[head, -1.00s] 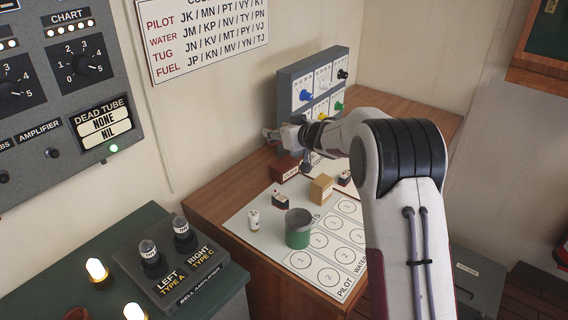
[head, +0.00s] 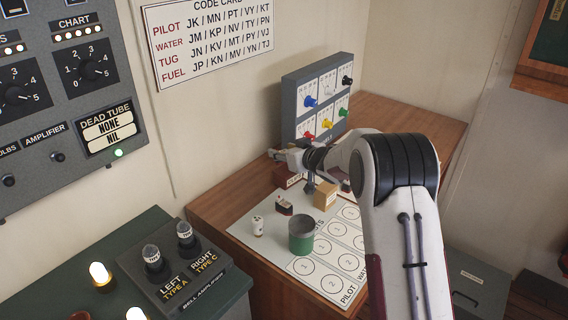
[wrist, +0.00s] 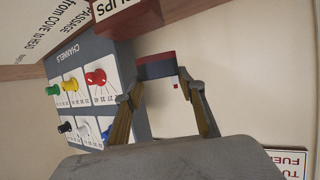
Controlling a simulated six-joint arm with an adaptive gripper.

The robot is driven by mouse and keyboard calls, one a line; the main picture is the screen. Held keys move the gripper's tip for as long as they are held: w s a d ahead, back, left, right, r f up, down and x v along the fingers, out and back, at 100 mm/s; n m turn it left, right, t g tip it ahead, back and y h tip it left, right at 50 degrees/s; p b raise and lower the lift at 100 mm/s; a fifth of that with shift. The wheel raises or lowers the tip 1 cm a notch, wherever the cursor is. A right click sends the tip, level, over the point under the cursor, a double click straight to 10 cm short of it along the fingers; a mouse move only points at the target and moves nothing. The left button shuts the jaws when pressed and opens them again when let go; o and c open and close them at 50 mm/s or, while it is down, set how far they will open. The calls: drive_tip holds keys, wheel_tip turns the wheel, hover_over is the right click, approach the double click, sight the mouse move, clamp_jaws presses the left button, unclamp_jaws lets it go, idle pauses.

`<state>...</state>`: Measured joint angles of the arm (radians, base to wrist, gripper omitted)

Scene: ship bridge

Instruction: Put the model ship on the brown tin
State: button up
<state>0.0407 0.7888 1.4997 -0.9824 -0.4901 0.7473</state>
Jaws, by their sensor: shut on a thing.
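In the wrist view my gripper (wrist: 163,88) is shut on a small block with a dark grey side and a red band, which looks like the model ship (wrist: 157,70). In the head view my gripper (head: 280,154) hangs at the back of the chart sheet, just above a reddish-brown box with a white label. That box looks like the brown tin (head: 285,176); its lettered end also shows close by the held block in the wrist view (wrist: 128,14). I cannot tell whether block and tin touch. The ship is hardly visible in the head view.
The sheet (head: 258,248) bears a green can (head: 301,238), a white cylinder (head: 258,226), a tan block (head: 325,195) and a small dark ship-like piece (head: 284,206). A grey knob panel (head: 312,97) stands behind my gripper. The front right of the sheet is clear.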

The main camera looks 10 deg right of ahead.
sight(284, 162)
drive_tip(key=shift+f, duration=0.35)
drive_tip(key=shift+f, duration=0.15)
drive_tip(key=shift+f, duration=1.75)
drive_tip(key=shift+f, duration=0.15)
drive_tip(key=o, duration=1)
drive_tip(key=shift+r, duration=0.2)
drive_tip(key=shift+v, duration=5.95)
drive_tip(key=shift+s, duration=0.1)
